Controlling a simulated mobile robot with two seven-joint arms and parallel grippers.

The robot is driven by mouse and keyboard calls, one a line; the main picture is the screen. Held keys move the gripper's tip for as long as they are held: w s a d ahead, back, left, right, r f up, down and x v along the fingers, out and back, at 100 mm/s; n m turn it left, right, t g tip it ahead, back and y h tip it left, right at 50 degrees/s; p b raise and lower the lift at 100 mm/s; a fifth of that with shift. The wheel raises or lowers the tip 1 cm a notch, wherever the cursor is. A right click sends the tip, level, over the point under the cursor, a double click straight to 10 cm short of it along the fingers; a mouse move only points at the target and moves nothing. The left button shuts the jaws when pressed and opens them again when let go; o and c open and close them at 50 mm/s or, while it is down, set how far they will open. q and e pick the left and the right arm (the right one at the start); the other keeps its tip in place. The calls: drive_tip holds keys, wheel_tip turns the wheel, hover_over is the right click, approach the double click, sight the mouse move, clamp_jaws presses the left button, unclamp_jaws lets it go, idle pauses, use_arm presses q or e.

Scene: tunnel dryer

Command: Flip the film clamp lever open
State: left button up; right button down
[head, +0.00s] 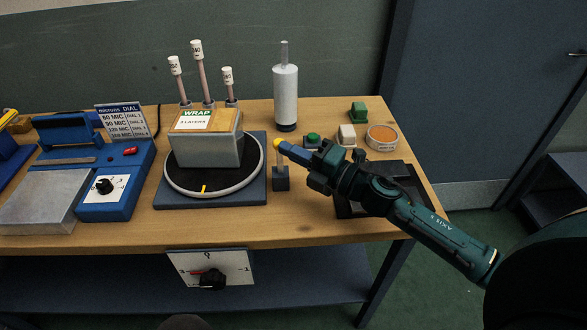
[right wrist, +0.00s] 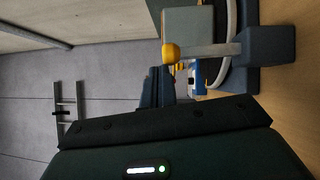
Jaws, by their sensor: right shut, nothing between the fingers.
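The film clamp lever stands upright, a thin grey bar with a yellow knob (head: 277,142) on top, rising from a dark blue base (head: 281,184). In the right wrist view the knob (right wrist: 170,53), bar (right wrist: 210,50) and base (right wrist: 265,55) lie sideways. My right gripper (head: 285,149) is shut and empty, its fingertips close beside the knob from the right. Its fingers (right wrist: 157,88) also show at about knob height in the right wrist view. I cannot tell whether they touch the knob. My left gripper is not in view.
Left of the lever is a turntable (head: 185,192) bearing a grey box (head: 208,150). A dial panel (head: 211,268) hangs below the table's front edge.

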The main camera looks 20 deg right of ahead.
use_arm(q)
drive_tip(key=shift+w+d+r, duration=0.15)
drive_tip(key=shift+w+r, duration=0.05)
use_arm(e)
drive_tip(key=w, duration=0.2)
drive_tip(key=w+d, duration=0.1)
drive_tip(key=w, duration=0.2)
drive_tip(key=shift+w+d+r, duration=0.3)
drive_tip(key=shift+w+d, duration=0.05)
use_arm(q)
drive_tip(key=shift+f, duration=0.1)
use_arm(e)
drive_tip(key=shift+w, duration=0.1)
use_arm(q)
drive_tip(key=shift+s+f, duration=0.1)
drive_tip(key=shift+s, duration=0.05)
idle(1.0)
